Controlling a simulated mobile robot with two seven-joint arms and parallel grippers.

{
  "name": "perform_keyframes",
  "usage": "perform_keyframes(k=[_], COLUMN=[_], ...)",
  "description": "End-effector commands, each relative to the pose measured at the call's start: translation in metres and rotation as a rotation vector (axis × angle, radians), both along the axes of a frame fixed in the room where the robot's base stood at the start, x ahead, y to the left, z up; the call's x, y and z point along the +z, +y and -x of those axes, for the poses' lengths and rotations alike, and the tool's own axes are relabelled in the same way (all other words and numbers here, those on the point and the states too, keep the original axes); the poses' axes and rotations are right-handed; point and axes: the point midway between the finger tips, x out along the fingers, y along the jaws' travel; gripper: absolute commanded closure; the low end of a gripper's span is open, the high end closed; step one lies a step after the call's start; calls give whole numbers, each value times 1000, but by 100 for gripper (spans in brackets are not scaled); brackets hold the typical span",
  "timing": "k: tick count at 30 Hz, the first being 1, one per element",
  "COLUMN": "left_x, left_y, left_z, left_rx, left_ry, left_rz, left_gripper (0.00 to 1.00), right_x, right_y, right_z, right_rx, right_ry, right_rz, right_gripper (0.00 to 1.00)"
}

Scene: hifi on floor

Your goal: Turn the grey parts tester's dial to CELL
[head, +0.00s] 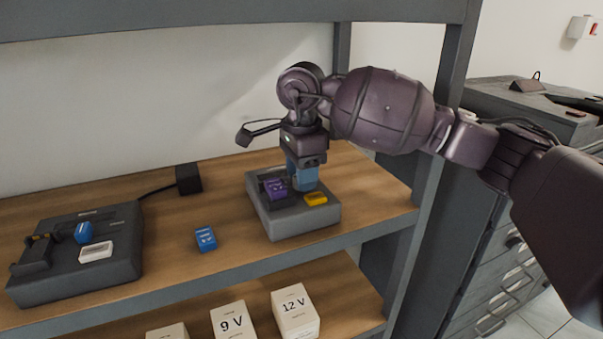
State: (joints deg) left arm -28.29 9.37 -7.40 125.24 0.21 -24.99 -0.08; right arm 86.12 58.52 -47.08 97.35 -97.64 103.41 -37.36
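The grey parts tester (292,224) is the lighter grey box near the middle of the wooden shelf. A purple block-like part (276,189) with pale markings and a small yellow panel (316,199) are on its top. My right gripper (303,182) points down over the tester, its blue fingers at the top face between and behind these parts. The fingers hide the spot below them, and no dial or CELL mark can be made out. Whether the fingers are apart, or hold something, is not clear. My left gripper is not in view.
A darker device (120,262) with a blue knob (83,232) and white panel (96,252) stands at left. A small blue block (205,238) lies between. A black adapter (188,179) sits behind. Boxes marked 9 V (233,322) and 12 V (295,312) are below. A shelf post (424,200) stands right.

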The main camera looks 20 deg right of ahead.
Motion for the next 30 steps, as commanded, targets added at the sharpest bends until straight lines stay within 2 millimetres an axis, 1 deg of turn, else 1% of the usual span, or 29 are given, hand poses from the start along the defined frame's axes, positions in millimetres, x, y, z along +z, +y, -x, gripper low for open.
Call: perform_keyframes(k=[1, 3, 9, 14, 20, 24, 30], left_x=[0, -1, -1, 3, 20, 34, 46], left_y=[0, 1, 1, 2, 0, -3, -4], left_z=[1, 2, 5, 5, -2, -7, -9], left_rx=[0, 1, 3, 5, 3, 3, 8], left_ry=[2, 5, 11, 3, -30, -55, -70], left_rz=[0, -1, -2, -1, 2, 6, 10], left_gripper=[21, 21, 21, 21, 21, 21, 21], right_x=[0, 0, 0, 3, 6, 7, 7], right_y=[0, 0, 0, 0, 0, 0, 1], right_z=[0, 0, 0, 1, 1, 1, 1], right_rx=[0, 0, -14, -67, -201, -327, -516], right_ry=[1, 1, 0, -2, -4, -6, -5], right_rz=[0, 0, 0, 0, -1, -2, -3], right_gripper=[77, 86, 86, 86, 86, 86, 86])
